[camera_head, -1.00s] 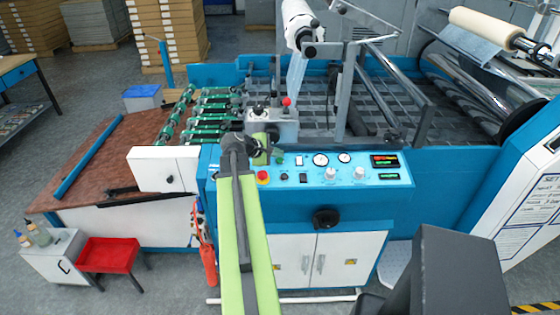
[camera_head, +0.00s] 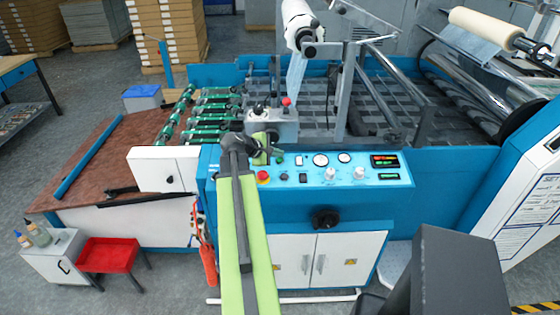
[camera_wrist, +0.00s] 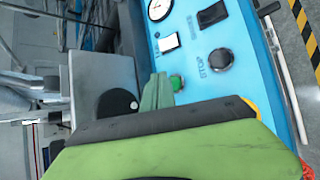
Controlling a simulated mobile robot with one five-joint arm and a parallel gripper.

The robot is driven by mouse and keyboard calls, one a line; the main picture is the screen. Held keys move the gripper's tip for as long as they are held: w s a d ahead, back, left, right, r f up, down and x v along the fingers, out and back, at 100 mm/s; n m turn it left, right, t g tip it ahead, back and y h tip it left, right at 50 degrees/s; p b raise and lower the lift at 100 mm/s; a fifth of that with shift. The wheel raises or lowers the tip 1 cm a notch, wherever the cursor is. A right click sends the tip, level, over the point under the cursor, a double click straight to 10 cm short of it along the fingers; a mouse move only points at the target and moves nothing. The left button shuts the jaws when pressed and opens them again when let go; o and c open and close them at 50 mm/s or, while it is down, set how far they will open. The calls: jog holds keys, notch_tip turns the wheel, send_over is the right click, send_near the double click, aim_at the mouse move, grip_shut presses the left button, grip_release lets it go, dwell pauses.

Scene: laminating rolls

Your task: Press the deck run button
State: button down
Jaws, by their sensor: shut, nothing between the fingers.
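A blue control panel (camera_head: 395,173) faces me, carrying gauges, switches and buttons. A small green button (camera_head: 279,160) sits near its left end. It also shows in the wrist view (camera_wrist: 177,82), just beyond the fingertips; its label is not readable. My gripper (camera_head: 263,150) is shut and empty, with its light green fingers close to the left of the green button. In the wrist view the shut fingers (camera_wrist: 157,90) point toward the panel beside that button. I cannot tell whether they touch it. My wrist hides part of the panel's left end.
A red mushroom button (camera_head: 263,177) sits below my gripper on the panel. A grey box (camera_head: 287,124) with a red knob (camera_head: 286,101) stands just behind it. White gauges (camera_head: 320,160), a white switch (camera_wrist: 168,42) and a dark button (camera_wrist: 220,58) lie to the right.

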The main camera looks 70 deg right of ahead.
jog(key=shift+f, duration=0.1)
jog(key=shift+w+d+f+b, duration=0.1)
jog(key=shift+f+b, duration=0.25)
jog(key=shift+b, duration=0.05)
